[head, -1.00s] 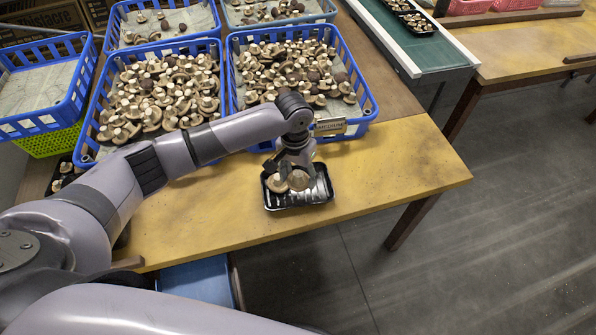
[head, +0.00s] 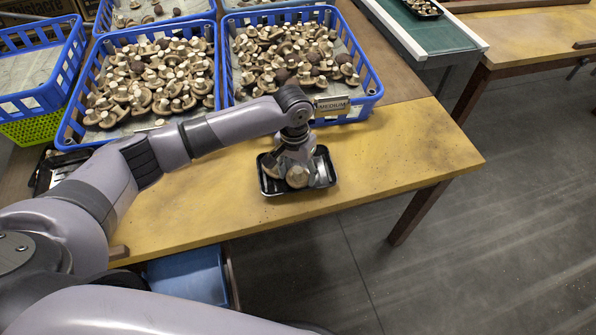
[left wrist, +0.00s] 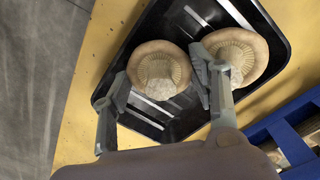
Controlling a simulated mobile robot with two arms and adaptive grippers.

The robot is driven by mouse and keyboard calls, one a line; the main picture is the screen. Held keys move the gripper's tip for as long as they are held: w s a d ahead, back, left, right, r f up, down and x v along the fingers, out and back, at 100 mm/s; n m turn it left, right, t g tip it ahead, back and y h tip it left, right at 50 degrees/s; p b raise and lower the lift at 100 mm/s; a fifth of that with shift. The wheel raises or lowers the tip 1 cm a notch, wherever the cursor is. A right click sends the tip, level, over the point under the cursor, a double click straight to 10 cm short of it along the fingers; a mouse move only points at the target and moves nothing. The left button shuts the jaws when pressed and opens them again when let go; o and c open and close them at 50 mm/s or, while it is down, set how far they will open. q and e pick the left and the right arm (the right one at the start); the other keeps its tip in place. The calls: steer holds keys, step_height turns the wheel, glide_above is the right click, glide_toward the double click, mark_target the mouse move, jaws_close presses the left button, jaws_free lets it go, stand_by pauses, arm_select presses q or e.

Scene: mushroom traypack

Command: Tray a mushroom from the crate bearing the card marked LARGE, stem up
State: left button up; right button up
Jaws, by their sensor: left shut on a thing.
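My left gripper (head: 292,168) is low over the black tray (head: 330,170). In the left wrist view its fingers (left wrist: 160,78) are shut on a pale brown mushroom (left wrist: 158,62), whose gills and stem face up toward the camera. A second mushroom (left wrist: 246,48), also stem up, lies in the tray beside the right finger. In the head view the held mushroom (head: 297,178) shows at the tray's middle; I cannot tell whether it touches the tray floor. The right-hand blue crate (head: 372,88) bears a card (head: 332,105) reading MEDIUM. No LARGE card is readable. My right gripper is not in view.
Another blue crate (head: 72,125) of mushrooms stands at the left, partly behind my arm. An empty-looking blue crate (head: 70,75) sits on a green one (head: 35,128). A green conveyor (head: 430,30) is at the back right. The table (head: 420,150) right of the tray is clear.

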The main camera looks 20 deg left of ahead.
arm_select(q)
steer(key=shift+f, duration=0.1)
steer(key=o, duration=0.9)
step_height(320, 180, up, 12)
steer(key=shift+a, duration=0.35)
stand_by(0.5)
